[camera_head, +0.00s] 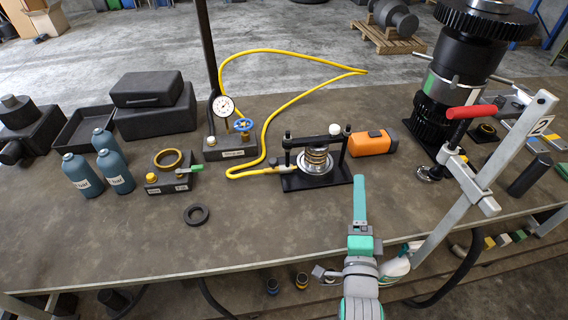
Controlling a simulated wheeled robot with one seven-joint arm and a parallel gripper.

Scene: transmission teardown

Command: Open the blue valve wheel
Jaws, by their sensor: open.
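The blue valve wheel (243,125) sits on a small dark valve block (213,155) near the middle of the bench. A round white pressure gauge (223,106) stands just left of the wheel on the same block. A yellow hose (262,140) runs close by the block's right side. My gripper (359,182) is in front and to the right of the wheel, over the front part of the bench, well apart from it. Its green fingers point away from me and look edge-on. It is open, with nothing seen between the fingers.
A spring press fixture (331,182) stands between my gripper and the valve block, with an orange tool (370,143) beside it. Blue bottles (113,172) and black cases (157,121) are at left. A clamp (470,165) and transmission (455,75) stand at right.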

